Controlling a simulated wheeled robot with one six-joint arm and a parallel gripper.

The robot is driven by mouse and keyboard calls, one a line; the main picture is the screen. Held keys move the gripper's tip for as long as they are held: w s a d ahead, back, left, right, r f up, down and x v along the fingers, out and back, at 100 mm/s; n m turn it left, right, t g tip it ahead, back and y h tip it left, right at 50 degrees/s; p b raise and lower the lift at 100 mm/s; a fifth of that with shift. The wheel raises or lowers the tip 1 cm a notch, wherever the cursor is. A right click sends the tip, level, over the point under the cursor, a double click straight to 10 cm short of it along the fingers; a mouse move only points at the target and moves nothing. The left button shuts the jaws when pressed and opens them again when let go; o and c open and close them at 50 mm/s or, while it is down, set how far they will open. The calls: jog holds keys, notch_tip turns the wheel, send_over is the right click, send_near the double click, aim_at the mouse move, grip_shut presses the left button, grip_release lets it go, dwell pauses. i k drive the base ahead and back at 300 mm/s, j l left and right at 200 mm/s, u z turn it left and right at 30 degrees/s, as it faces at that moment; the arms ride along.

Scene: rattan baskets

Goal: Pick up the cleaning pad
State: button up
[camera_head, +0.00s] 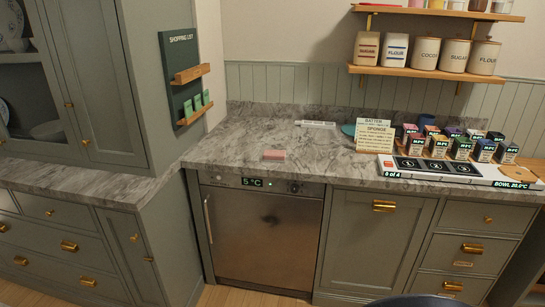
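A small pink block (274,155), which looks like the cleaning pad, lies flat on the grey marble counter (235,150). It is above the steel appliance and near the counter's front edge, with bare counter around it. My gripper is not in view.
The steel appliance (262,235) under the counter shows 5 °C. A pale flat item (315,125) lies behind the pad. To the right stand a recipe card (376,137), several small boxes (460,148) and a panel (440,167). Shelves (430,72) with canisters hang above.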

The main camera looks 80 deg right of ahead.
aim_at(269, 155)
jog(key=z, duration=2.7)
